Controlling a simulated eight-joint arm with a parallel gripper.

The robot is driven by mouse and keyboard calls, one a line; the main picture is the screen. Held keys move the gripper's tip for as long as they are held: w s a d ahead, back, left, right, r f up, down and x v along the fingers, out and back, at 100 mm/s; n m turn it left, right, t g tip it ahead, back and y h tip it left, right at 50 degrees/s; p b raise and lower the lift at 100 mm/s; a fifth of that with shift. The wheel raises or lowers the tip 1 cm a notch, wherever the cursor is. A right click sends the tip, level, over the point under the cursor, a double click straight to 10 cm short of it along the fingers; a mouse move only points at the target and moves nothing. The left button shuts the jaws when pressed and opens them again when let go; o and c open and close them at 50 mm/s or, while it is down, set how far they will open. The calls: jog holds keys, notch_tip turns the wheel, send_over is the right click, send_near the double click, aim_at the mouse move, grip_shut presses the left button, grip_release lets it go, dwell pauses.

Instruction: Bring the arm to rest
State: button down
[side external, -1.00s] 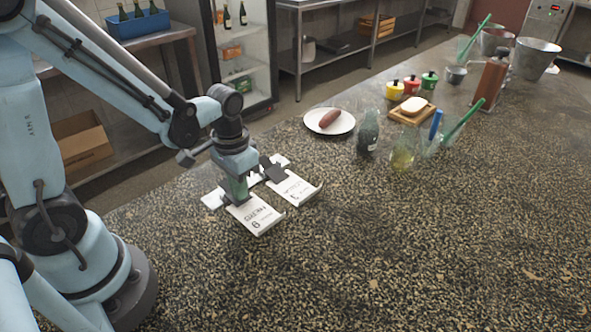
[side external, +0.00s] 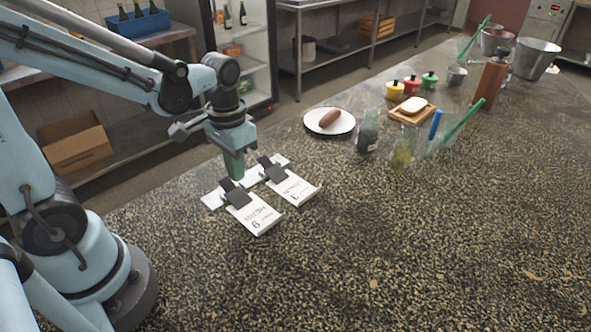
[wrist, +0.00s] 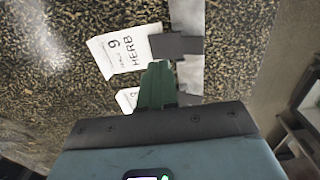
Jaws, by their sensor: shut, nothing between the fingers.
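My gripper (side external: 234,166) is shut and empty. It points down just above the back of a white ticket rail (side external: 212,199) on the speckled counter. Two white tickets (side external: 255,216) (side external: 293,189) lie flat from the rail, each under a dark clip (side external: 237,194) (side external: 273,170). The other ticket (wrist: 127,99) is mostly hidden behind my gripper there.
Metal buckets (side external: 536,58) stand at the far right. The front counter (side external: 400,250) is clear.

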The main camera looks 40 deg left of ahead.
jog(key=shift+r, duration=0.3)
notch_tip(320, 180, up, 6)
jog(key=d+t, duration=0.2)
jog(key=t, duration=0.5)
jog(key=shift+s+r, duration=0.15)
jog(key=shift+s, duration=0.15)
dwell(0.7)
